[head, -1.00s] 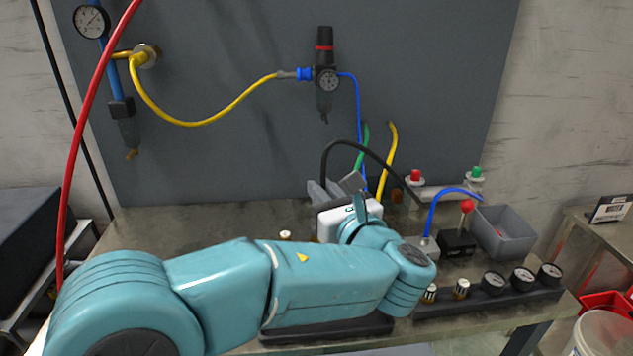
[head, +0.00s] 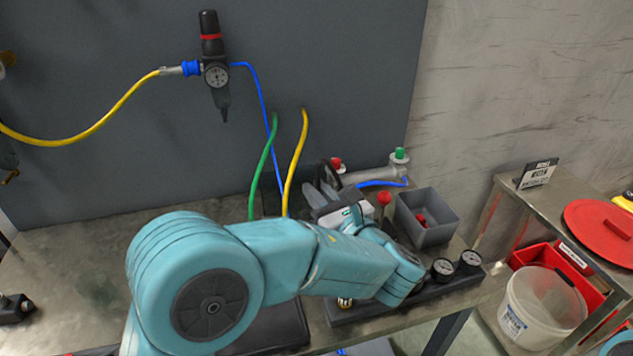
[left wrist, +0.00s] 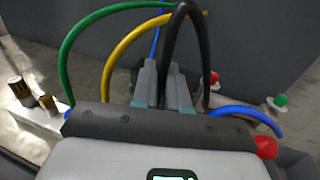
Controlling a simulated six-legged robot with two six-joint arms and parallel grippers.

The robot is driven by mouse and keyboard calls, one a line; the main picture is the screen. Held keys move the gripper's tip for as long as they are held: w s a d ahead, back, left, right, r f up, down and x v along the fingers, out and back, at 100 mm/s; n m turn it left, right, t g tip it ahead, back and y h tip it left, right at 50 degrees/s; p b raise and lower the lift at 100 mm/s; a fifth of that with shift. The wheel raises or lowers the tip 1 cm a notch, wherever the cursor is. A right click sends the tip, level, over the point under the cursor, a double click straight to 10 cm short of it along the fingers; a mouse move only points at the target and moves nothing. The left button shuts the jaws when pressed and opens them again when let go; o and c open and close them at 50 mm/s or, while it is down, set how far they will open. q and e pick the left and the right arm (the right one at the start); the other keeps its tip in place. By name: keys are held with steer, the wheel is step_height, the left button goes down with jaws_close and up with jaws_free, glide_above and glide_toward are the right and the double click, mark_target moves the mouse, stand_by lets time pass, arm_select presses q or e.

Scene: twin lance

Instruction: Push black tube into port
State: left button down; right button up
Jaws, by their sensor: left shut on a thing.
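The black tube (left wrist: 198,45) rises from between my left gripper's grey fingers (left wrist: 165,88) in the left wrist view. It bends in a tight loop and runs down on the right behind the gripper. In the head view a short piece of the black tube (head: 322,174) shows above the left gripper (head: 322,196). The gripper is shut on the tube, just left of the grey bin. The tube's gripped end and the port are hidden behind my gripper and arm. My right gripper is not in view.
A grey bin (head: 443,230) and a red-knobbed lever (head: 384,198) stand close right of my gripper. A blue tube (head: 383,183) runs nearby. Gauges (head: 442,268) line the front. The bench's left side is mostly clear.

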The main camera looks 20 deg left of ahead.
arm_select(q)
steer(key=shift+f, duration=0.25)
steer(key=shift+s+a+f+b, duration=0.1)
steer(key=shift+a+f+b, duration=0.05)
steer(key=shift+f+b, duration=0.35)
step_height(320, 180, down, 4)
steer(key=b, duration=0.2)
steer(key=shift+b, duration=0.35)
steer(key=shift+f, duration=0.25)
stand_by(1.2)
